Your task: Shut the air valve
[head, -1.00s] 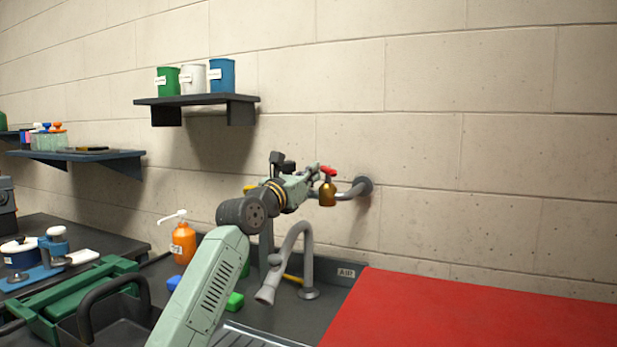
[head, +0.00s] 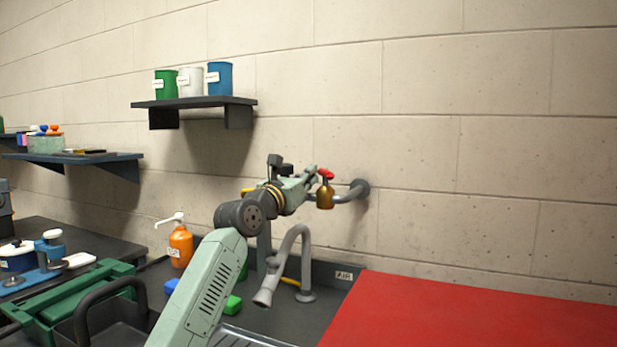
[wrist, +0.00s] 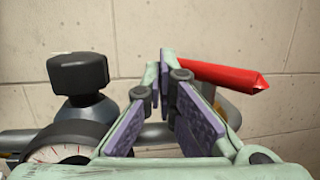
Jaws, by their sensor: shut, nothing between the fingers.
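The air valve has a red lever handle (head: 326,174) above a brass body (head: 325,197), on a grey pipe by the wall. My gripper (head: 313,171) is shut and empty, with its fingertips just left of the red handle in the head view. In the wrist view the fingertips (wrist: 161,58) are together. The red handle (wrist: 222,76) runs from just beside them to the right. Whether they touch it I cannot tell.
A black knob (wrist: 78,73) and a round gauge (wrist: 58,155) are left of my fingers in the wrist view. Below the arm are a grey hooked faucet (head: 291,250) and an orange pump bottle (head: 180,246). A red surface (head: 470,315) lies clear at the right.

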